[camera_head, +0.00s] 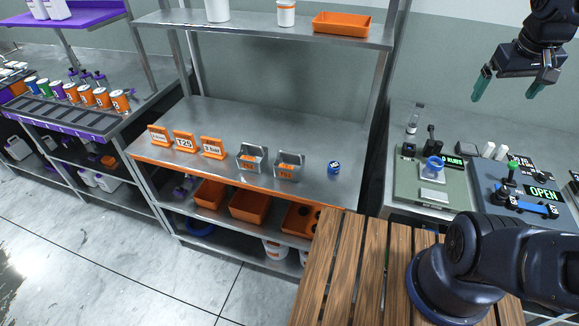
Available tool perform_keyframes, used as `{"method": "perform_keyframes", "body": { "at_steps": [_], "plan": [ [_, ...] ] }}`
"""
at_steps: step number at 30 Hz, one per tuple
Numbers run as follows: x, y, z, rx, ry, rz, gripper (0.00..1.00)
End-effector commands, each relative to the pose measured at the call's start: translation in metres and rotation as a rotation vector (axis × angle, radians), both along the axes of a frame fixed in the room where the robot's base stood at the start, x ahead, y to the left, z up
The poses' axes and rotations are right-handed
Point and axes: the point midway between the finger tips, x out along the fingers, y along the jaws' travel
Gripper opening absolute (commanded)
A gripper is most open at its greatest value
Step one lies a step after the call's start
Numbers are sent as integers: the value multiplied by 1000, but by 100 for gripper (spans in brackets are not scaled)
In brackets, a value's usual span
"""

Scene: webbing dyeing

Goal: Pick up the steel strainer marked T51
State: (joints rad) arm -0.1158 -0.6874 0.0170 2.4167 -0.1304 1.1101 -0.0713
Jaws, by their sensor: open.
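Two small steel containers with orange labels, which look like strainers, stand side by side on the steel bench in the middle: a left strainer (251,155) and a right strainer (289,162). Their label text is too small to read surely, so I cannot tell which is T51. My gripper (504,93) hangs at the upper right, fingers pointing down and spread apart, with nothing between them. It is high above the right-hand bench, well to the right of both strainers.
Orange sign stands (184,140) are left of the strainers; a small blue-and-white item (334,168) is to their right. An upper shelf (250,28) spans above the bench (220,112). Devices, including a green-topped station (408,188), crowd the right bench. The steel bench's back is clear.

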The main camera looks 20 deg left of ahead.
Motion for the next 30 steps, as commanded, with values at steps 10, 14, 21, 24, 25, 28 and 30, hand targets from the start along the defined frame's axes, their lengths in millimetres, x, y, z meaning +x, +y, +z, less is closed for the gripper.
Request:
{"method": "perform_keyframes", "body": {
  "at_steps": [10, 14, 21, 24, 25, 28, 30],
  "plan": [
    [32, 33, -7, -332, 138, 403, 100],
    [46, 53, -6, -478, 179, 567, 100],
    [70, 100, -3, -759, 232, 857, 100],
    [77, 125, -1, -881, 243, 974, 100],
    [79, 133, 0, -919, 245, 1007, 100],
    [85, 162, 2, -1045, 247, 1116, 100],
    [87, 184, 4, -1135, 246, 1189, 100]
  ]
}}
